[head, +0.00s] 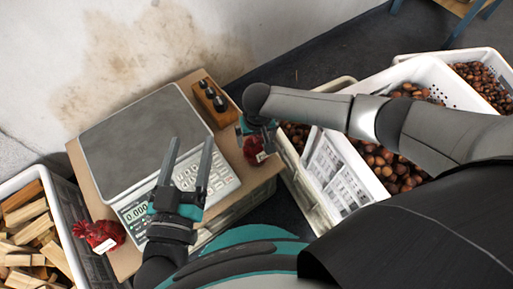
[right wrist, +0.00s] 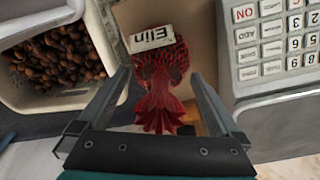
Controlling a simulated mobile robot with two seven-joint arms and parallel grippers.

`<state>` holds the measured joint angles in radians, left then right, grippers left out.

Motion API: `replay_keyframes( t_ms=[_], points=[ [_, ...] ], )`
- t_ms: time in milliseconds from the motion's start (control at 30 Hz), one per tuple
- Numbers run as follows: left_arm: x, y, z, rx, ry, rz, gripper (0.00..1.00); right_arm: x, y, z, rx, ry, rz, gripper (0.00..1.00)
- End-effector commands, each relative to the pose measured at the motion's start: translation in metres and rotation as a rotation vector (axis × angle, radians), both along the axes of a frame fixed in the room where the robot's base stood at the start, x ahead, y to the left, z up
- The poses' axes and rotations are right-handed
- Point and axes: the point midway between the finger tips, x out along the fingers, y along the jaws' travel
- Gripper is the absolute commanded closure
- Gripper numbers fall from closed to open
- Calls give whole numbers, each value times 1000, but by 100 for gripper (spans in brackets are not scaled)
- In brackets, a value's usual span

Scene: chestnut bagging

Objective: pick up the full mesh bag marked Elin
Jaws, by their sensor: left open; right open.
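The red mesh bag marked Elin (right wrist: 162,72) lies on the brown board in the right wrist view, its white label (right wrist: 152,37) readable and its gathered end toward me. In the head view this bag (head: 254,150) shows partly beneath my right gripper. My right gripper (right wrist: 160,76) is open, its fingers on either side of the bag; I cannot tell whether they touch it. It also shows in the head view (head: 257,130), mostly hidden by the arm. My left gripper (head: 190,145) is open and empty over the scale's front. Another red mesh bag (head: 101,235) lies at the board's left.
The scale (head: 140,135) reads 0.000; its keypad (right wrist: 270,45) is right of the Elin bag in the wrist view. A wooden block with weights (head: 209,100) stands behind. White crates of chestnuts (head: 345,185) are at right, a crate of firewood (head: 75,215) at left.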

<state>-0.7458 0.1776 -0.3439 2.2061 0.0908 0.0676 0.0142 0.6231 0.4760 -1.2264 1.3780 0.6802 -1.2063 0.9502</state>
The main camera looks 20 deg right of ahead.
Motion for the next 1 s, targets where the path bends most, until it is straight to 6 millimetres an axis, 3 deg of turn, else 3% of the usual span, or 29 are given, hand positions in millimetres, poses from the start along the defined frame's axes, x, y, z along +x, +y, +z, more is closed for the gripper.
replay_keyframes(
  t_ms=[167, 1000],
  points=[
    [0, 0, 0, 0, 1, 0, 30, 0, 0, 0, 0, 0, 0, 1],
    [0, 0, -1, 1, 3, 0, 30, 0, 0, 0, 1, 0, 1, 96]
  ],
)
